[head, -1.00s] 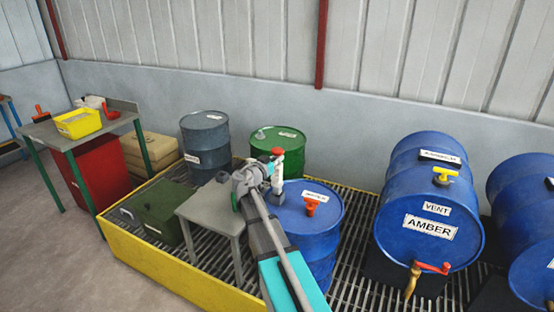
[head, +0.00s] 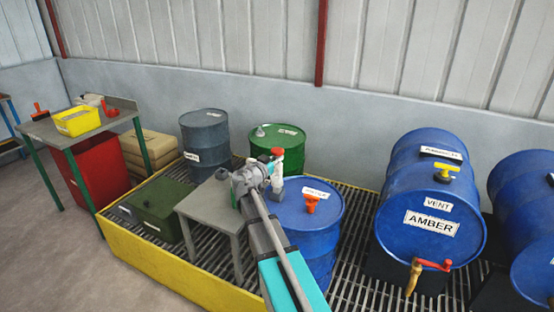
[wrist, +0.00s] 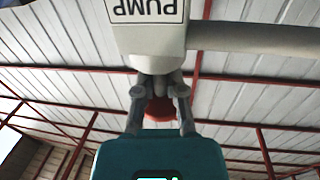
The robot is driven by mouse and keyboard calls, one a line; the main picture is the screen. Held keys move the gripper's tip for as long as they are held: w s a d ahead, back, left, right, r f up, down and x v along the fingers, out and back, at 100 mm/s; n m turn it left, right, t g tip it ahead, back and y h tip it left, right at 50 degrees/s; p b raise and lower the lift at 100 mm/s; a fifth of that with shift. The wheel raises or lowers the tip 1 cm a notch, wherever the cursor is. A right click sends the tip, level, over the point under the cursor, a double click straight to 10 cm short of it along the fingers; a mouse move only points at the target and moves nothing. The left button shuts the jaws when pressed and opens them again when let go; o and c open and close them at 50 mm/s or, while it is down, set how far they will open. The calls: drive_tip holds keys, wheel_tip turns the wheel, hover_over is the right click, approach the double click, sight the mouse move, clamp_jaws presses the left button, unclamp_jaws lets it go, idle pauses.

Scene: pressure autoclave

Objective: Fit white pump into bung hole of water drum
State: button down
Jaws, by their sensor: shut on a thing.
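The white pump (head: 275,178) has a red top and stands about upright over the left part of the blue drum in the head view. My gripper (wrist: 160,95) is shut on the pump; the wrist view shows its white body (wrist: 152,40) with an upside-down PUMP label. The upright blue drum (head: 312,238) stands below it with a small white label too small to read. An orange fitting (head: 311,203) sits on its lid. The bung hole is not visible; I cannot tell whether the pump's lower end touches the drum.
A grey table (head: 212,205) stands left of the drum on the grated yellow-edged bund (head: 150,262). A green drum (head: 277,138) and a grey-blue drum (head: 205,135) stand behind. The lying AMBER drum (head: 425,175) is on the right.

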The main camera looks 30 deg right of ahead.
drive_tip(key=shift+f+b, duration=1.05)
drive_tip(key=shift+f, duration=0.1)
drive_tip(key=c, duration=0.6)
unclamp_jaws()
drive_tip(key=shift+c, duration=0.2)
drive_tip(key=shift+a, duration=0.1)
drive_tip(key=v, duration=1.2)
drive_tip(key=shift+r, duration=0.1)
drive_tip(key=shift+s, duration=0.1)
